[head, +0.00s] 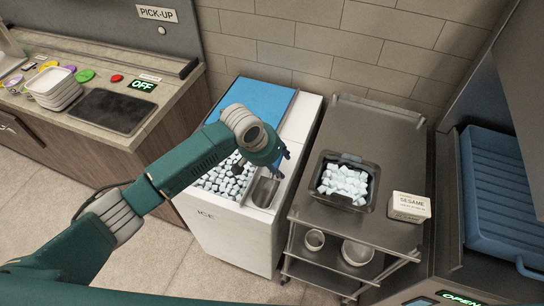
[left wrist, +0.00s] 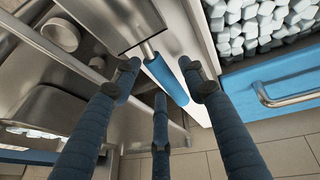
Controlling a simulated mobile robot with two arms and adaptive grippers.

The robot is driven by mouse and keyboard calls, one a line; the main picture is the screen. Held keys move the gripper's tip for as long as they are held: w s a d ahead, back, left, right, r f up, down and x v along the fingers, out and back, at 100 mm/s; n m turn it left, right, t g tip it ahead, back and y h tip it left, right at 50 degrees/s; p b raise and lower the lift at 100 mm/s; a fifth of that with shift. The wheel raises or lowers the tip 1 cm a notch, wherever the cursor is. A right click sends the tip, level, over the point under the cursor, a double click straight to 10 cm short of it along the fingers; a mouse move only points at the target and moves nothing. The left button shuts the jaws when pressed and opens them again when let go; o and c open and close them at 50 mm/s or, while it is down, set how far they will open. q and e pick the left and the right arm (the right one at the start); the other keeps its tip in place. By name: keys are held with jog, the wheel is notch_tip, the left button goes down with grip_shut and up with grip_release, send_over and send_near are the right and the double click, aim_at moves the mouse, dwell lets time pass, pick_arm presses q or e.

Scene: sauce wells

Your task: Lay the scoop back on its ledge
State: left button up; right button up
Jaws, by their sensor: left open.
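The scoop has a metal bowl (head: 265,189) and a blue handle (left wrist: 167,79). In the head view it lies at the right side of the ice well, on the ledge strip along the white ice bin (head: 240,238). Whether it sits fully flat is hard to tell. My left gripper (head: 279,162) is over the handle end of the scoop. In the left wrist view its blue fingers (left wrist: 160,73) are spread, with the handle between the two upper fingertips and no clear grip on it. My right gripper is not in view.
Ice cubes (head: 225,178) fill the well under my left arm; a blue lid (head: 252,98) covers the back. To the right, a steel cart (head: 385,125) holds a dark pan (head: 326,188) of ice and a sesame box (head: 409,207). Bowls (head: 357,253) stand on its lower shelf.

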pick_arm(q)
jog(key=b+v, duration=0.1)
jog(key=v, duration=1)
